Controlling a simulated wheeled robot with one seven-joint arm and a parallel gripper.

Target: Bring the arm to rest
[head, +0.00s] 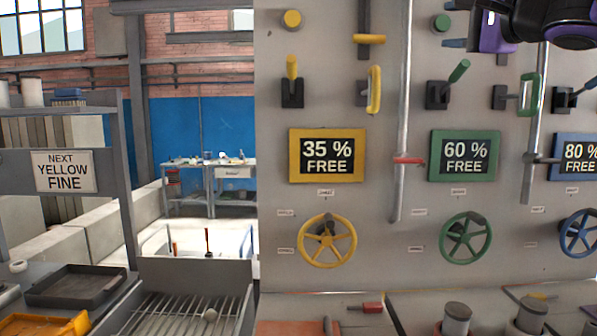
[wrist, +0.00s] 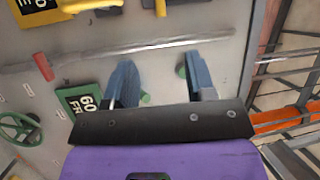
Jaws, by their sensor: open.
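My gripper (head: 458,30) is at the top right of the head view, in front of the upper part of the grey panel (head: 380,262). Its purple body and part of my dark arm are cut off by the top edge. In the wrist view my gripper (wrist: 160,78) shows two blue fingers spread wide, with bare panel between them and nothing held. A green round knob (head: 441,22) and a green lever (head: 459,71) are close to the fingers in the head view. Green ends show beside the fingers in the wrist view; contact cannot be told.
The panel carries yellow, green and blue columns with handles, a yellow wheel (head: 327,240), a green wheel (head: 466,238) and signs reading 35, 60 and 80 % FREE. A sign (head: 64,172) reads NEXT YELLOW FINE. Trays and a rack stand lower left. Metal pipes run up the panel.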

